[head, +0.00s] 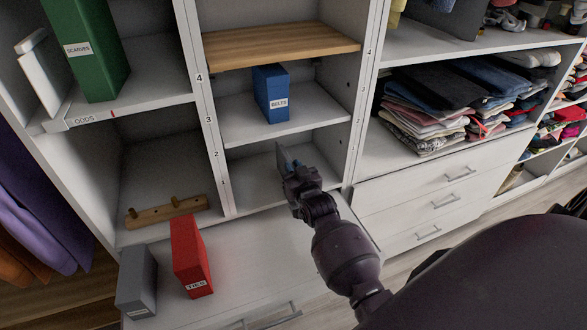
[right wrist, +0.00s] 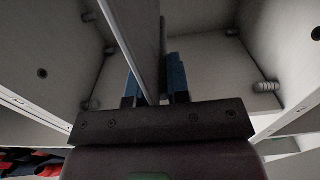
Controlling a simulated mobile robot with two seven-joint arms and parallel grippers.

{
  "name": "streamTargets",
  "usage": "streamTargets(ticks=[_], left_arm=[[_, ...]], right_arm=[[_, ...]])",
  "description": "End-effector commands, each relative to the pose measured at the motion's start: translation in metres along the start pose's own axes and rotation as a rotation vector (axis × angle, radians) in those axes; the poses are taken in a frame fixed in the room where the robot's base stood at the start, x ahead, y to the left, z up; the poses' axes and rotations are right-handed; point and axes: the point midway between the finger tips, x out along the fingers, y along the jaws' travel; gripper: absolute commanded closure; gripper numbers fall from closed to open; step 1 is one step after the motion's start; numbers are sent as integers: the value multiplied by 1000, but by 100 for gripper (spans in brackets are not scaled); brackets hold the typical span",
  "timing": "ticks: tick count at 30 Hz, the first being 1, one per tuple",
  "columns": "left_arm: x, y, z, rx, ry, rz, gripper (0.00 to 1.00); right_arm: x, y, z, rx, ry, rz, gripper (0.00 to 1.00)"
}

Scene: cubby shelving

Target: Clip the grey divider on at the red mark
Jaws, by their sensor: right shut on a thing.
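The grey divider (head: 281,157) is a thin flat panel. My right gripper (head: 290,167) is shut on it, in front of the lower middle cubby under the shelf with the blue box. In the right wrist view the divider (right wrist: 136,38) runs up and away from between the blue fingertips (right wrist: 158,82). The gripper hides its lower end. The red mark (head: 113,113) is a small stripe on the front edge of the upper left shelf, right of the "ODDS" label (head: 84,119). The gripper is well to the right of and below this mark. My left gripper is not in view.
A green scarves box (head: 88,50) and a white upright panel (head: 42,78) stand on the upper left shelf. A blue belts box (head: 271,92) stands in the middle bay. Red (head: 190,255) and grey (head: 137,280) boxes stand lower left. A numbered upright (head: 200,92) separates the bays.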

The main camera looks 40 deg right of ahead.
Motion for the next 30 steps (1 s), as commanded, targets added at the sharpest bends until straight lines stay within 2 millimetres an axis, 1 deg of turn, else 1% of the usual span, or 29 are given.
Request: streamTargets(ticks=[30], left_arm=[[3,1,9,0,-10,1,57]], right_arm=[[21,0,-1,0,2,0,100]])
